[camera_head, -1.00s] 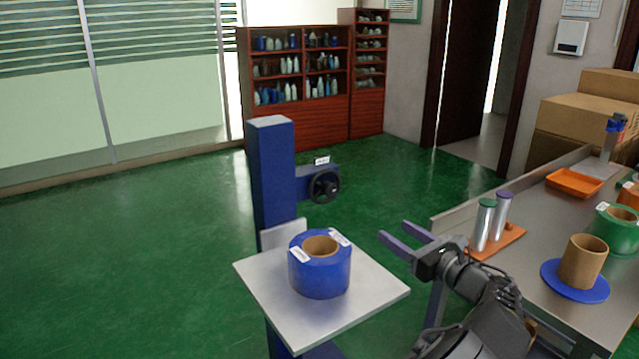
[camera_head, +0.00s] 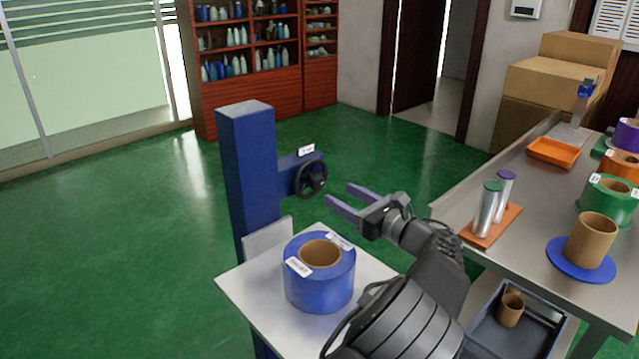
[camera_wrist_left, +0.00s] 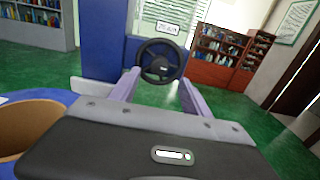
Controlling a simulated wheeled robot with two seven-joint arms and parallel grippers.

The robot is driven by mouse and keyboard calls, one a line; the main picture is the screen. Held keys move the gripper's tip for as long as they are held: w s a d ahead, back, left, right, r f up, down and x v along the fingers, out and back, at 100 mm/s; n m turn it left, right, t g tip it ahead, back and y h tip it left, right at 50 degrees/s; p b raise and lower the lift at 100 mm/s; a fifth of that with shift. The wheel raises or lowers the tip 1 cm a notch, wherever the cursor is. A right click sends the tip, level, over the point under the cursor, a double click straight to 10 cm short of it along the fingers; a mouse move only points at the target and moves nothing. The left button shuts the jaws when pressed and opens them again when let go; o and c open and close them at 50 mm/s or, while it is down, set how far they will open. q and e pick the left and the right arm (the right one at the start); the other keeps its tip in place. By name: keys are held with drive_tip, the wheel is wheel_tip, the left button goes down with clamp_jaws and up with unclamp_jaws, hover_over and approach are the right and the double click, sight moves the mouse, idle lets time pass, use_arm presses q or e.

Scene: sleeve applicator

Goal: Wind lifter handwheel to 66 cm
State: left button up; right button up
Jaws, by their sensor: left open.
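The lifter is a blue column (camera_head: 247,165) with a side arm that carries a black handwheel (camera_head: 311,178). A small white label (camera_head: 306,151) sits above the wheel; its text is too small to read. My left gripper (camera_head: 338,198) is open and empty, just right of and nearer than the handwheel, not touching it. In the left wrist view the handwheel (camera_wrist_left: 160,61) shows ahead, between and beyond the two purple fingers (camera_wrist_left: 155,88). A blue roll (camera_head: 320,275) with a cardboard core stands on the lifter's plate (camera_head: 250,290). My right gripper is out of view.
A metal bench (camera_head: 500,250) at the right bears two cylinders on an orange base (camera_head: 490,228), a cardboard core (camera_head: 591,240) on a blue disc, an orange tray (camera_head: 553,151) and several rolls. Green floor around the lifter is clear.

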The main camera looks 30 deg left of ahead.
sight(320, 183)
use_arm(q)
drive_tip(key=shift+x, duration=3.9)
clamp_jaws()
